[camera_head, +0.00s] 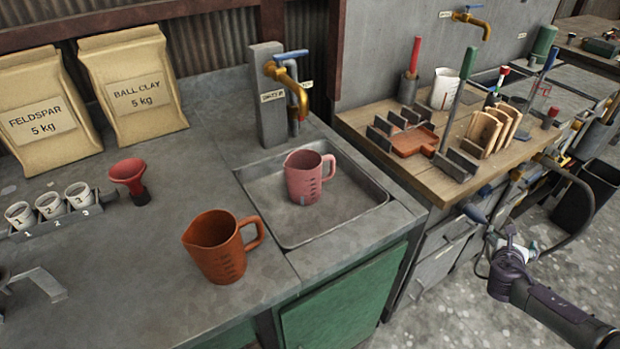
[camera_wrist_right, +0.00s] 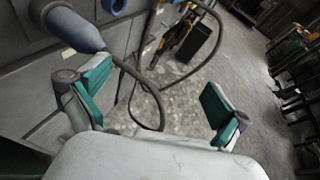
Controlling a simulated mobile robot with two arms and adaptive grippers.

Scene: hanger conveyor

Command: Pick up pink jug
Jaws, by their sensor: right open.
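The pink jug (camera_head: 306,177) stands upright in the shallow grey sink basin (camera_head: 262,208), below the brass tap, with its handle toward the right. My right gripper (camera_wrist_right: 150,100) is open and empty in the right wrist view, with its two green-padded fingers wide apart. In the head view my right arm (camera_head: 545,305) comes in from the lower right, beside the wooden bench and well away from the jug. My left gripper does not show.
An orange-brown jug (camera_head: 220,248) stands on the counter left of the sink. A brass tap (camera_head: 284,78) overhangs the basin. A red funnel (camera_head: 131,178), numbered cups (camera_head: 48,205) and clay bags (camera_head: 130,85) are further left. A wooden bench (camera_head: 425,172) with tools stands right.

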